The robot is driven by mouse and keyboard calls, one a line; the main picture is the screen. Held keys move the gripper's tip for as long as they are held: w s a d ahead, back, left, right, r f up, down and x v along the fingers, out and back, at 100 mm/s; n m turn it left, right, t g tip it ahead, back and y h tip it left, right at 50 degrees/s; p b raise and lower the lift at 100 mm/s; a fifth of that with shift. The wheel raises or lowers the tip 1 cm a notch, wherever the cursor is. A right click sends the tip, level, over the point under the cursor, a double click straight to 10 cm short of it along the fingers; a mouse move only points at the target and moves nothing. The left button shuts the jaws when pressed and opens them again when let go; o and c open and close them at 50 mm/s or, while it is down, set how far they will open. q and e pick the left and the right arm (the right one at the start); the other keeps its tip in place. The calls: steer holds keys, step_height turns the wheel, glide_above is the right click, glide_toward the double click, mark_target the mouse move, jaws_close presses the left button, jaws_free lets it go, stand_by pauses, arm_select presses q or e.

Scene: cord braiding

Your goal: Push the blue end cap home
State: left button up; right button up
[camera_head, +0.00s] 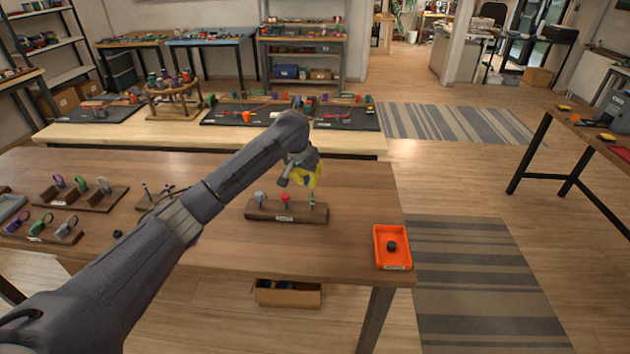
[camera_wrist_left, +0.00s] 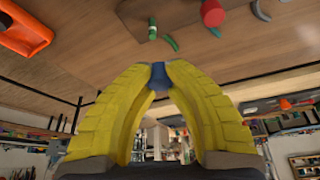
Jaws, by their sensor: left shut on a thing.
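My left gripper (camera_head: 313,187) is over the right end of a wooden block (camera_head: 264,214). In the left wrist view its yellow fingers (camera_wrist_left: 158,72) are closed at the tips on a small blue piece (camera_wrist_left: 158,80), which looks like the blue end cap. In the head view the cap is hidden by the fingers. The block carries a grey knob (camera_head: 260,197), a red knob (camera_head: 286,198) and a green upright piece (camera_head: 312,202) just below the fingertips. In the left wrist view the green piece (camera_wrist_left: 152,30) is apart from the blue cap. My right gripper is not in view.
An orange tray (camera_head: 378,262) with a dark round piece (camera_head: 392,246) stands at the table's front right corner. Wooden racks with coloured loops (camera_head: 82,198) stand at the left. A small black piece (camera_head: 117,234) lies near my forearm.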

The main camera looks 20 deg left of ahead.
mark_target(312, 200)
arm_select(q)
steer(key=shift+w+d+f, duration=0.15)
steer(key=shift+w+d, duration=0.2)
steer(key=shift+d, duration=0.1)
steer(key=shift+d+f, duration=0.1)
steer(key=shift+f, duration=3.25)
steer(key=shift+o, duration=0.2)
jaws_close()
steer(key=shift+s+f, duration=0.1)
steer(key=shift+f, duration=0.7)
jaws_free()
